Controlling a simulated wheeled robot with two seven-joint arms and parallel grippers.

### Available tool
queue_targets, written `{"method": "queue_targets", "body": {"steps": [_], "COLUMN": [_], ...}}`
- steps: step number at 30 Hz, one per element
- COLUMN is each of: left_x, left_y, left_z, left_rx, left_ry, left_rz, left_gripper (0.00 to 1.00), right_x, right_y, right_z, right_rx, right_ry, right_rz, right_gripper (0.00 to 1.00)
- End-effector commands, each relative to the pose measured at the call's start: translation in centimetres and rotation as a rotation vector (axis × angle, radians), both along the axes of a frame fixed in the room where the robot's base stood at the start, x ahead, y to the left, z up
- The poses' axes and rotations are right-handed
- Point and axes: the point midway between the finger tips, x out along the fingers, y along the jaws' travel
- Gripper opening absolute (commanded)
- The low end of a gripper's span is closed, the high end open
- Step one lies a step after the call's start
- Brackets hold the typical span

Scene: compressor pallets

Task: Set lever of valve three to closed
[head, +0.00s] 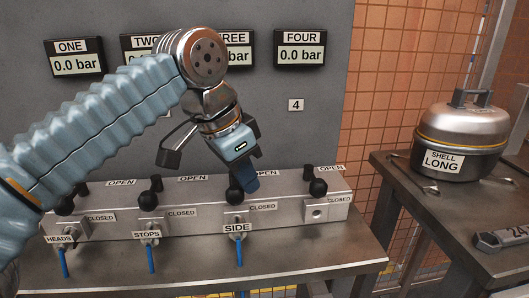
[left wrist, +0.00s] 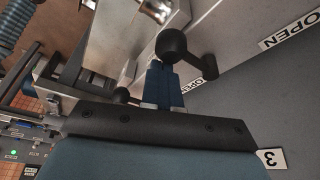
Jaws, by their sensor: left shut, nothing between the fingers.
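Valve three is the third from the left on the grey manifold block (head: 190,222), above the tag SIDE (head: 237,228). Its lever's black ball knob (head: 235,193) stands on top of the block, and the knob and arm also show in the left wrist view (left wrist: 172,45). My left gripper (head: 249,183) is shut and empty, its blue fingertips pointing down right beside the knob. I cannot tell whether they touch it. The fingers hide part of the lever and its OPEN label; the CLOSED label (head: 263,207) is in sight. My right gripper is not in view.
Neighbouring levers have black knobs at valve two (head: 147,200) and valve four (head: 318,188). Gauges on the panel read 0.0 bar at ONE (head: 75,58) and FOUR (head: 300,50); my arm partly covers TWO and THREE. A SHELL LONG pot (head: 462,142) stands on the right table.

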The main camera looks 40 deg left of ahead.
Motion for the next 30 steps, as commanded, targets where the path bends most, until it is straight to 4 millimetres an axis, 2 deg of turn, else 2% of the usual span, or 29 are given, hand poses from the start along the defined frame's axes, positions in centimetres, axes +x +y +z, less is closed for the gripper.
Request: {"method": "queue_targets", "body": {"steps": [11, 14, 18, 19, 24, 30], "left_x": [0.1, 0.9, 3.3, 3.6, 2.0, 1.0], "left_y": [0.0, -0.3, -1.0, -1.1, -0.2, 0.5], "left_z": [0.0, 0.4, 1.2, 1.5, 5.6, 8.9], "left_rx": [0.001, 0.002, 0.001, 0.001, 0.000, 0.001], "left_ry": [0.005, 0.006, 0.007, 0.003, -0.002, -0.001], "left_rz": [0.002, 0.001, 0.000, 0.001, 0.003, 0.000], "left_gripper": [0.00, 0.00, 0.00, 0.00, 0.00, 0.00], "right_x": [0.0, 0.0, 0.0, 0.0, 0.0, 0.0], "right_y": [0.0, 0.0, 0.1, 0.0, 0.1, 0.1], "right_z": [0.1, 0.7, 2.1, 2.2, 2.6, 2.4], "right_rx": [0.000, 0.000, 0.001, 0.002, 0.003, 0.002], "right_ry": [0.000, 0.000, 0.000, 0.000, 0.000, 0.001], "right_rz": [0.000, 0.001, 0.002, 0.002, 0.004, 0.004], "right_gripper": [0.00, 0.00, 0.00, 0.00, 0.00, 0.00]}}
